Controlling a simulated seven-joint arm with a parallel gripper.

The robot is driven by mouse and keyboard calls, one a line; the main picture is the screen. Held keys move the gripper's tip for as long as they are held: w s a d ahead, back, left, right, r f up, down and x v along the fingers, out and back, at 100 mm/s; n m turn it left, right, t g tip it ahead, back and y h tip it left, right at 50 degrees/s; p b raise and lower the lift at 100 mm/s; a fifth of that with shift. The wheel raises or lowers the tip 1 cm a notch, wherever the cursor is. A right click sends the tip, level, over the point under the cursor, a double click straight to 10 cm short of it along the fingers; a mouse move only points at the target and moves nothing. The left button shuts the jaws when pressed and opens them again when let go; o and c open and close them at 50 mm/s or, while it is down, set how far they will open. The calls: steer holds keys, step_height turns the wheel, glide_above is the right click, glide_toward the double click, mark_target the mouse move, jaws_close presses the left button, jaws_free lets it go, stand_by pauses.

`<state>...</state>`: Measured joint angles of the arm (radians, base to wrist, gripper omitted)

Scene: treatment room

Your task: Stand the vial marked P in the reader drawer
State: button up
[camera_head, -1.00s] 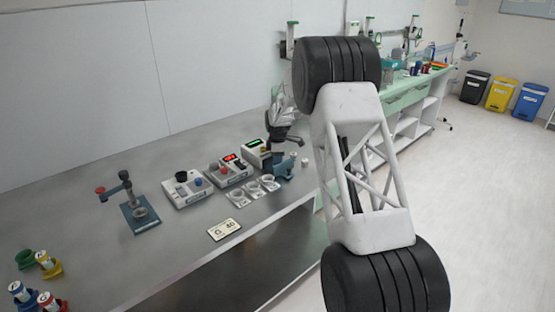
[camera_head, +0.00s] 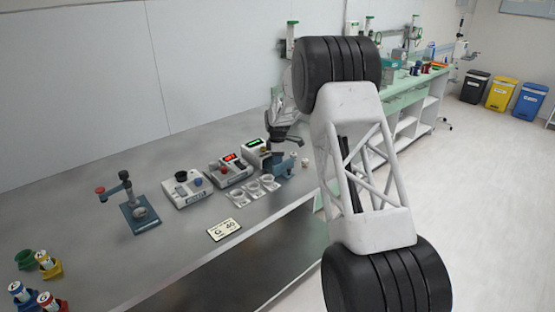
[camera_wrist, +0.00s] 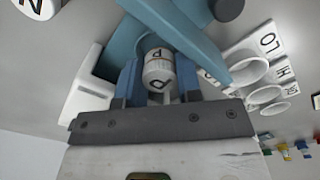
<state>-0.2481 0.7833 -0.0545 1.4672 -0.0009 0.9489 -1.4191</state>
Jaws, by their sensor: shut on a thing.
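The vial marked P (camera_wrist: 158,68) is a small white vial with black letters, held between the blue fingers of my gripper (camera_wrist: 157,82) in the wrist view. In the head view my dark gripper (camera_head: 282,143) is over the right end of the bench row, beside the box with the green display (camera_head: 253,145). A blue body (camera_head: 284,166) stands below and beside it. In the wrist view a blue bar (camera_wrist: 185,38) crosses just beyond the vial, with a white part (camera_wrist: 88,92) on the left. I cannot tell which part is the reader drawer; the vial's lower end is hidden.
Three pale cups (camera_head: 253,190) stand in front of the boxes; labelled cups (camera_wrist: 250,72) are close right in the wrist view. A box with a red display (camera_head: 230,168), a blue stand (camera_head: 141,214) and a card (camera_head: 224,229) are further left. The bench front is mostly clear.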

steer(key=shift+r, duration=0.45)
steer(key=shift+w+r, duration=0.1)
steer(key=shift+w, duration=0.05)
stand_by(0.6)
steer(key=shift+f, duration=0.95)
stand_by(0.5)
steer(key=shift+s+d+f, duration=0.1)
steer(key=shift+s+f, duration=0.15)
steer(key=shift+f, duration=0.4)
steer(key=shift+r, duration=0.8)
steer(key=shift+w+r, duration=0.1)
steer(key=shift+w+r, duration=0.15)
steer(key=shift+r, duration=0.35)
